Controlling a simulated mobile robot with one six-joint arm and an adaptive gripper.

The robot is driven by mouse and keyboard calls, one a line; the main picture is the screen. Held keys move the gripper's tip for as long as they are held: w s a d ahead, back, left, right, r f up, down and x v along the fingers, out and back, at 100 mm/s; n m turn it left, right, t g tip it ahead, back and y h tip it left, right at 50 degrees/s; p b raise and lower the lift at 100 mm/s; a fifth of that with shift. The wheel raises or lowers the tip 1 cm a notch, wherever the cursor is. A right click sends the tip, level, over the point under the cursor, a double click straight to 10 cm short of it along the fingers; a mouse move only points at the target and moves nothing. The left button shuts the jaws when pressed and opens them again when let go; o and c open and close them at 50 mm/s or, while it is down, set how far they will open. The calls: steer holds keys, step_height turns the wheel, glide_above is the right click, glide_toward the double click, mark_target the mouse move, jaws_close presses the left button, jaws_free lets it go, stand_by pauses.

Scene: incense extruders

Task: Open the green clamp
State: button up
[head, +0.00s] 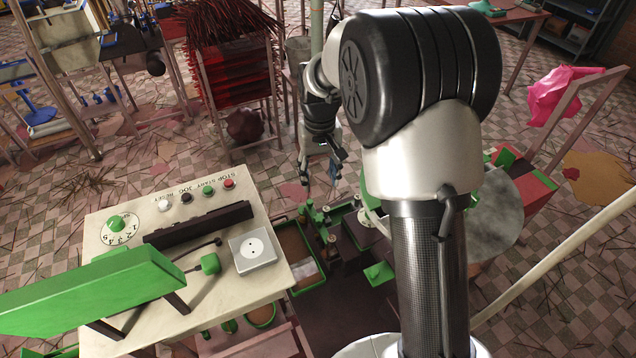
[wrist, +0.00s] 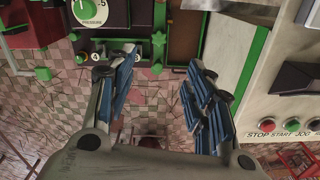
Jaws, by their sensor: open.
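My gripper (head: 320,168) hangs open and empty at the end of my arm, above the far side of a dark machine with green edges (head: 370,232). In the wrist view my gripper (wrist: 150,75) has its blue-padded fingers wide apart, with nothing between them. Beyond the fingertips is a green star-shaped knob (wrist: 158,38) on a green upright strip. I cannot tell which green part is the clamp. In the head view small green parts (head: 312,212) stand on the machine, and my arm hides some of it.
A pale control panel (head: 150,215) with a dial and several buttons is at the left front. A long green bar (head: 90,290) crosses its front. A white pressure gauge (wrist: 88,10) is at top left in the wrist view. A rack of red sticks (head: 235,80) stands behind.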

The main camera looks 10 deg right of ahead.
mark_target(319, 218)
step_height(319, 218, down, 18)
steer(key=b, duration=0.3)
steer(key=shift+w+b, duration=0.1)
steer(key=shift+b, duration=0.3)
steer(key=shift+c, duration=0.5)
jaws_close()
